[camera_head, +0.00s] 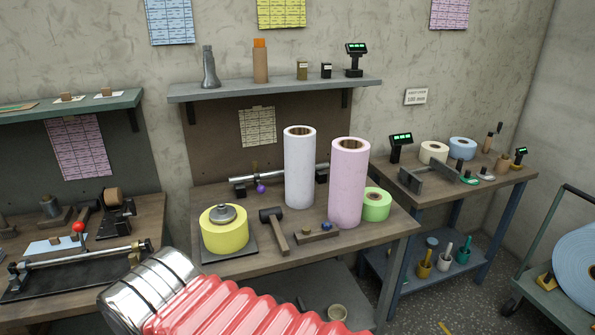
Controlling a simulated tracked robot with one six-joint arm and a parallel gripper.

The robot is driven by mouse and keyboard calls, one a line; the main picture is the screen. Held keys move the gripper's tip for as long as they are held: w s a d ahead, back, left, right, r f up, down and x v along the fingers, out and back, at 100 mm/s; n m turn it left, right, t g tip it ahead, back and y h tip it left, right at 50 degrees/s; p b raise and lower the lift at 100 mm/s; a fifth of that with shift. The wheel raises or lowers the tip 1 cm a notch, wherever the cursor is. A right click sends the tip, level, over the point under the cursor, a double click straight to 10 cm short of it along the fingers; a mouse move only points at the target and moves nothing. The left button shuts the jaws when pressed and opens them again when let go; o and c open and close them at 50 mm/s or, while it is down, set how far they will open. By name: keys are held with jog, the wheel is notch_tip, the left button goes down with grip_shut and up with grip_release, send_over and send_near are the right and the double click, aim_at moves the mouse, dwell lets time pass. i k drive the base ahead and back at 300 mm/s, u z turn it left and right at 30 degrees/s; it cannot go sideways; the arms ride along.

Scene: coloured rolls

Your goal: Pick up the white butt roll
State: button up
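A tall white roll (299,168) stands upright on the middle workbench (290,262), its brown core showing at the top. A tall pink roll (347,184) stands close to its right and slightly nearer. A short cream-white roll (433,153) lies flat on the right-hand bench, beside a blue roll (462,148). A red ribbed sleeve with a shiny metal cylinder, seemingly part of my arm, crosses the bottom of the view in front of the middle bench. My gripper's fingers do not show.
A yellow roll (224,231), mallet (274,228), small wooden tool (317,234) and green roll (376,204) surround the tall rolls. A metal bar (243,179) lies behind the white roll. A shelf (274,89) hangs above. A cart with a large blue roll (576,265) stands far right.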

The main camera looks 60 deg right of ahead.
aim_at(299, 143)
jog(key=z, duration=0.1)
jog(key=i, duration=1)
jog(key=u, duration=0.1)
